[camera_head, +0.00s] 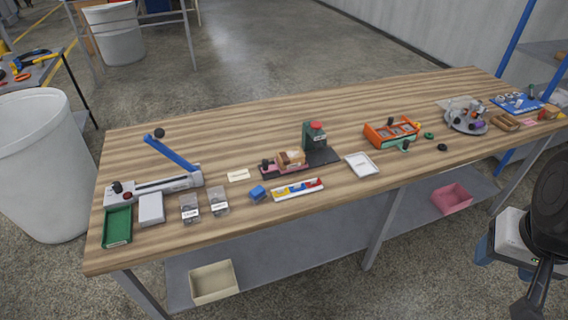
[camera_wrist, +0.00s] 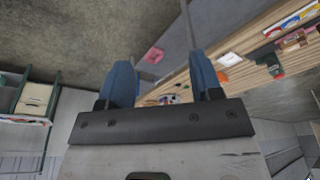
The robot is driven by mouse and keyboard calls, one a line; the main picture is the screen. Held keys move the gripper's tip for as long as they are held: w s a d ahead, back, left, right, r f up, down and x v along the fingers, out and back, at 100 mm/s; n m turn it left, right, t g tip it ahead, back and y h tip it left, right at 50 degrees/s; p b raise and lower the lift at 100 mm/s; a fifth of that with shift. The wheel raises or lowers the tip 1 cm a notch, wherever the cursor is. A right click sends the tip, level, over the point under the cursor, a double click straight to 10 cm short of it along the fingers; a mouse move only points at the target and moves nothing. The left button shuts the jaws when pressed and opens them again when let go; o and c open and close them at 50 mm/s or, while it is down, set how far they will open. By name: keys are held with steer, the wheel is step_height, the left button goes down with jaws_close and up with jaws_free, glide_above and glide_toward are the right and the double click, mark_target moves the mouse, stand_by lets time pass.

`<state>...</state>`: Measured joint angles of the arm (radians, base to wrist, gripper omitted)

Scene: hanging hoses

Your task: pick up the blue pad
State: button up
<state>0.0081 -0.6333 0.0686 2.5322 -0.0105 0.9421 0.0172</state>
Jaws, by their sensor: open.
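The blue pad (camera_head: 258,192) is a small blue block lying on the wooden table, just left of a white strip with red, yellow and blue pieces. I cannot make it out in the wrist view. My gripper (camera_wrist: 160,68) shows two blue fingers spread apart with nothing between them. In the head view, its pale body with blue parts is at the right edge, off the table's front side and far from the pad.
Around the pad are clear boxes (camera_head: 219,201), the coloured strip (camera_head: 298,189) and a press (camera_head: 314,135) behind right. A white tray (camera_head: 362,165) and orange holder (camera_head: 391,133) stand further right. A blue-armed device (camera_head: 152,187) is left. Bare wood lies before the pad.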

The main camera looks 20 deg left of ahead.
stand_by(0.5)
steer(key=w+a+f+n, duration=0.1)
steer(key=w+a+n, duration=0.3)
steer(key=w+a, duration=0.8)
steer(key=n+g, duration=0.3)
steer(key=n, duration=0.7)
glide_above(257, 189)
steer(key=f, duration=2.2)
steer(key=shift+d, duration=0.3)
steer(key=shift+a+f, duration=0.15)
steer(key=shift+a, duration=0.15)
